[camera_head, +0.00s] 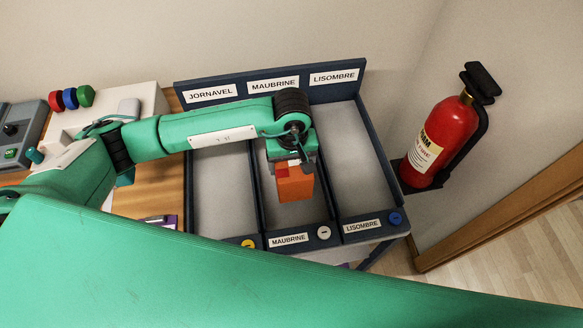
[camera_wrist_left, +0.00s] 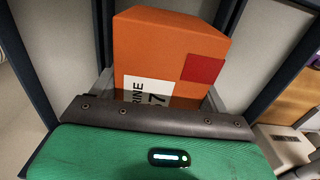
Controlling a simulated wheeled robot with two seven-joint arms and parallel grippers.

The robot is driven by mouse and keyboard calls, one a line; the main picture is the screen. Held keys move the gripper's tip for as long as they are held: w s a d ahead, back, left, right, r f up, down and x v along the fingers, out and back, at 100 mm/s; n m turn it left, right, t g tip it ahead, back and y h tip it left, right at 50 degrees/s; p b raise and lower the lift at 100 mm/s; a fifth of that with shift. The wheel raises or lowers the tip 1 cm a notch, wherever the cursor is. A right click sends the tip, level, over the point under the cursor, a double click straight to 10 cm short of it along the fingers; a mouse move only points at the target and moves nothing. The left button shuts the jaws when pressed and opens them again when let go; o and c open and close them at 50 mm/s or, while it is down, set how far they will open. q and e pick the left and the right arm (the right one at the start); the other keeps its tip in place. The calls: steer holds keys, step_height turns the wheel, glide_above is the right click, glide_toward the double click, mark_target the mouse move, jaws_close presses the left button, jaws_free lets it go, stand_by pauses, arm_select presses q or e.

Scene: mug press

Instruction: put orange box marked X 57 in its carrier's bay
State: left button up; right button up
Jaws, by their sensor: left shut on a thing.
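The orange box (camera_head: 295,187) hangs below my left gripper (camera_head: 292,168), which is shut on it. In the left wrist view the box (camera_wrist_left: 160,50) shows a red patch and a white label reading "RINE" and "57"; the rest of the label is hidden. The box is over the middle bay (camera_head: 312,212), labelled MAUBRINE at back and front. I cannot tell whether its underside touches the bay floor. My right gripper is not in view.
The JORNAVEL bay (camera_head: 222,220) on the left and the LISOMBRE bay (camera_head: 360,180) on the right look empty, with low dark dividers between bays. A red fire extinguisher (camera_head: 438,138) hangs on the wall at right. Red, blue and green knobs (camera_head: 70,98) are at left.

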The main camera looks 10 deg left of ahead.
arm_select(q)
step_height(320, 180, down, 4)
steer(key=shift+f+p, duration=0.2)
steer(key=shift+p, duration=0.4)
steer(key=shift+f, duration=0.1)
steer(key=shift+f, duration=0.15)
steer(key=o, duration=1.2)
